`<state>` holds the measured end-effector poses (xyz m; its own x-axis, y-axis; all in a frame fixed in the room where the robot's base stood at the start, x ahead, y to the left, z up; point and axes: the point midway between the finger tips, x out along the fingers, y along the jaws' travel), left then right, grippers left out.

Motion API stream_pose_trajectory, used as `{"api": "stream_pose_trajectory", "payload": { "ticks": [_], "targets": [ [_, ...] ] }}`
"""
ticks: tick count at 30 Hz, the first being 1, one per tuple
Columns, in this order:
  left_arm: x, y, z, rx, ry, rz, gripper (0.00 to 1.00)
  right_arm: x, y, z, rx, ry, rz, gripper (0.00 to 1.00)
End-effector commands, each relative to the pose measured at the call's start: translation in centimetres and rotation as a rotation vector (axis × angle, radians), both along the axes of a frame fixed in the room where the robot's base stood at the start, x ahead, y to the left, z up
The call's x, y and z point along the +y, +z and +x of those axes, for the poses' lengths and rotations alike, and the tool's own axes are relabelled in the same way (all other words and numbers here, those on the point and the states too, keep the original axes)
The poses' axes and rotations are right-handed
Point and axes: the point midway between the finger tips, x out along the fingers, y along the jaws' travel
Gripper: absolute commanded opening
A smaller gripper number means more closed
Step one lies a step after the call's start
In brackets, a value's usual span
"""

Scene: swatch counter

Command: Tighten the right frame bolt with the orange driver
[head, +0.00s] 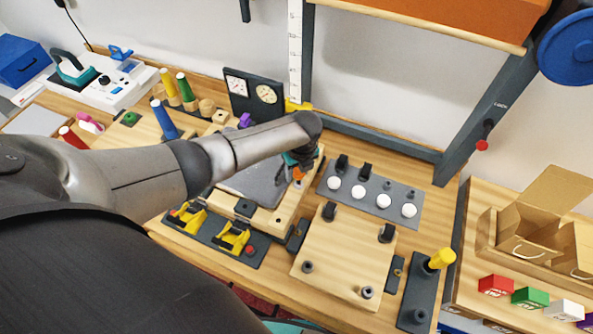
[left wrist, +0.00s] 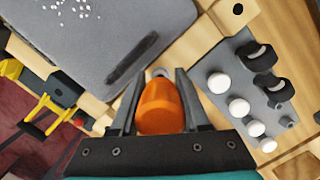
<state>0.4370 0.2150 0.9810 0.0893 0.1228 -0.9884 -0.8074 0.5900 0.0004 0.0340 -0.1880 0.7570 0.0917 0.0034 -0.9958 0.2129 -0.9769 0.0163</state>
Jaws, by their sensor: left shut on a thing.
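My left gripper (head: 299,162) reaches over the right side of a wooden frame with a grey panel (head: 255,183). In the left wrist view, my left gripper (left wrist: 159,88) has its two dark fingers on either side of the orange driver (left wrist: 162,108) and is shut on it. The orange driver also shows as a small patch below the gripper in the head view (head: 298,174). A small grey round part (left wrist: 160,72) shows just past the handle; I cannot tell if it is the right frame bolt. The driver's tip is hidden. My right gripper is not in view.
Yellow clamps (head: 233,238) stand along the frame's front. A grey strip with white knobs (head: 383,201) lies to its right, and a wooden board with posts (head: 340,262) is nearer. A dial panel (head: 252,94) and colored-handled tools (head: 185,86) stand behind.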

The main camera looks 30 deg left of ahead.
Motion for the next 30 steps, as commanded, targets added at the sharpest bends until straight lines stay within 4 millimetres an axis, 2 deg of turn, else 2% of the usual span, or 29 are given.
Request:
{"api": "stream_pose_trajectory", "payload": {
  "ticks": [6, 9, 17, 18, 22, 30],
  "targets": [
    [-0.19, -0.06, 0.19, -0.002, -0.265, -0.002, 0.0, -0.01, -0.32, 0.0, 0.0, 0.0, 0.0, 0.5],
    [-0.22, -0.07, 0.25, -0.002, -0.336, -0.003, 0.0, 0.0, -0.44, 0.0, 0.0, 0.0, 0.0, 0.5],
    [-0.28, -0.03, 0.24, 0.0, -0.362, -0.003, 0.0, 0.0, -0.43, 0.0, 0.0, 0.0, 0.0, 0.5],
    [-0.28, -0.03, 0.24, -0.001, -0.361, -0.003, 0.47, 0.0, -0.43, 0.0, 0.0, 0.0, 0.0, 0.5],
    [-0.25, -0.04, 0.23, 0.0, -0.359, -0.003, 0.61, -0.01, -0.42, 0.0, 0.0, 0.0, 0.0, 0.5],
    [-0.21, -0.01, 0.2, 0.001, -0.342, -0.002, 0.61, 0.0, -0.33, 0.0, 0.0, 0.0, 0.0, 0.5]
  ]
}}
